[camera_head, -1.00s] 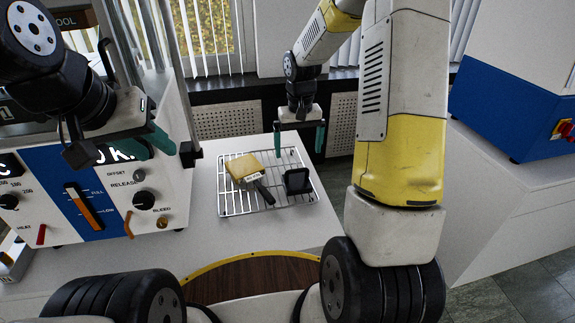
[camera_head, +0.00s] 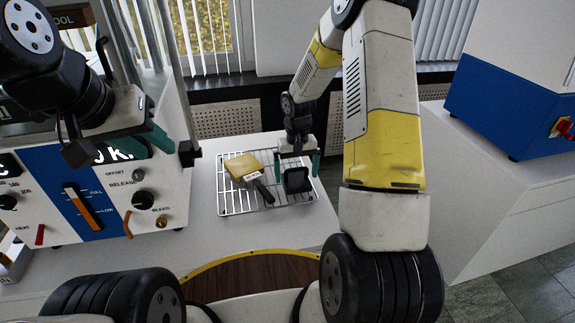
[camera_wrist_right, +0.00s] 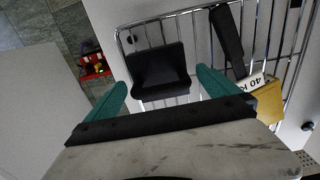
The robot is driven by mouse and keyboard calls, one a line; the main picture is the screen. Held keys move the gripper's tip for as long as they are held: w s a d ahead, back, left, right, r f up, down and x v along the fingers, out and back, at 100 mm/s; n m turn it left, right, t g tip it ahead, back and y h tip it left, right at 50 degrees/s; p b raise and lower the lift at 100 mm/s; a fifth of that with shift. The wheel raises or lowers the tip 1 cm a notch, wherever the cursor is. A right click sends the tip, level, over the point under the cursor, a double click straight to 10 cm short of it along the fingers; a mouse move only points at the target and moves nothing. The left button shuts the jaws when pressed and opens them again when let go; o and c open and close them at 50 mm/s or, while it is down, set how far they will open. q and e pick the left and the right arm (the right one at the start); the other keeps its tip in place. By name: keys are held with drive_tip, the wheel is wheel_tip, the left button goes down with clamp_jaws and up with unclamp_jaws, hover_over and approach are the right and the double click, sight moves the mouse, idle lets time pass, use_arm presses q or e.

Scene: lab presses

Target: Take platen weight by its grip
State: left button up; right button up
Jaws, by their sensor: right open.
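A black block with a raised ridge, which looks like the platen weight (camera_head: 297,180), sits on the wire rack (camera_head: 233,206). In the right wrist view the block (camera_wrist_right: 158,68) lies just beyond and between the two teal fingertips. My right gripper (camera_head: 297,172) is open and empty, low above the block, with a finger to either side of it. I cannot tell whether either finger touches it. My left gripper (camera_head: 150,145) hangs in front of the press panel, away from the rack; its finger gap is not clear.
A yellow block (camera_head: 240,164) with a black bar (camera_head: 264,192) and a white label lies on the rack, left of the black block. The press (camera_head: 85,190) stands at the left. Bare white tabletop (camera_head: 270,232) lies in front of the rack. A blue-and-white machine (camera_head: 505,110) is at the right.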

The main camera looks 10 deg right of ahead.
drive_tip(key=shift+r, duration=0.1)
drive_tip(key=c, duration=1.6)
drive_tip(key=shift+r, duration=0.1)
